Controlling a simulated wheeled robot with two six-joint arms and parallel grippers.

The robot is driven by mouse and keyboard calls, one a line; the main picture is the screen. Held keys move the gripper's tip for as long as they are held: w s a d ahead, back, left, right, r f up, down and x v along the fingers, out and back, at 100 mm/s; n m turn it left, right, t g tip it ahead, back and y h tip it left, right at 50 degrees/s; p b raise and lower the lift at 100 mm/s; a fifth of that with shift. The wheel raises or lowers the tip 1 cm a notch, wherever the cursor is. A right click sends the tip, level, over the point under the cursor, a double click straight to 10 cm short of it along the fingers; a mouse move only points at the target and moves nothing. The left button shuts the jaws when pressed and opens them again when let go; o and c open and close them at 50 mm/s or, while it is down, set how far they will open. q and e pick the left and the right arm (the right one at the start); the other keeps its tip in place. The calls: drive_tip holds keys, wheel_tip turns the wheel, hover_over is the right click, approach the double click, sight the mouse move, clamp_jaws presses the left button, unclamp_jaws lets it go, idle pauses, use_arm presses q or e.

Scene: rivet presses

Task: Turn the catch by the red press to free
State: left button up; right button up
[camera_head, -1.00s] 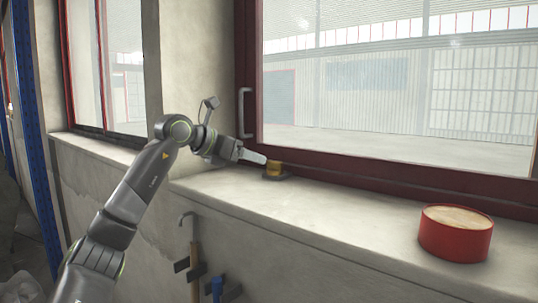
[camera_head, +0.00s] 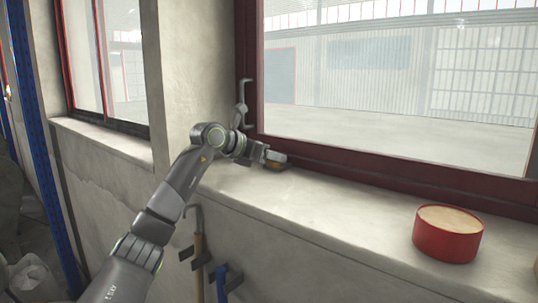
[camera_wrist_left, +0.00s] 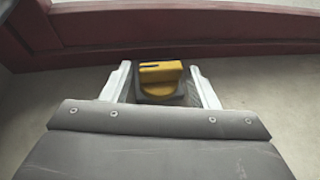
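The catch is a yellow knob with a dark line on top, on a dark base on the window sill. In the left wrist view the yellow knob (camera_wrist_left: 160,72) lies between the two pale fingers of my left gripper (camera_wrist_left: 159,70), with a gap on each side. In the head view my left gripper (camera_head: 276,157) covers most of the catch (camera_head: 273,166), close to the red window frame. My left gripper is open. No red press is clearly recognisable. My right gripper is out of view.
A red round tub (camera_head: 447,240) with a pale top stands on the sill (camera_head: 340,205) to the right. The red window frame (camera_head: 390,178) rises behind the catch. Tools hang on hooks (camera_head: 199,250) below the sill. The sill between catch and tub is clear.

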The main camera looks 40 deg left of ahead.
use_arm(q)
drive_tip(key=c, duration=0.6)
drive_tip(key=shift+d+f+n+y+b, duration=0.1)
drive_tip(key=shift+d+n+y+b, duration=0.1)
drive_tip(key=shift+n+y+b, duration=0.5)
drive_tip(key=shift+c, duration=0.2)
drive_tip(key=shift+n+y, duration=0.5)
drive_tip(key=shift+y, duration=0.2)
drive_tip(key=o, duration=1)
drive_tip(key=shift+c, duration=0.2)
drive_tip(key=shift+s+b, duration=0.1)
drive_tip(key=shift+b, duration=0.2)
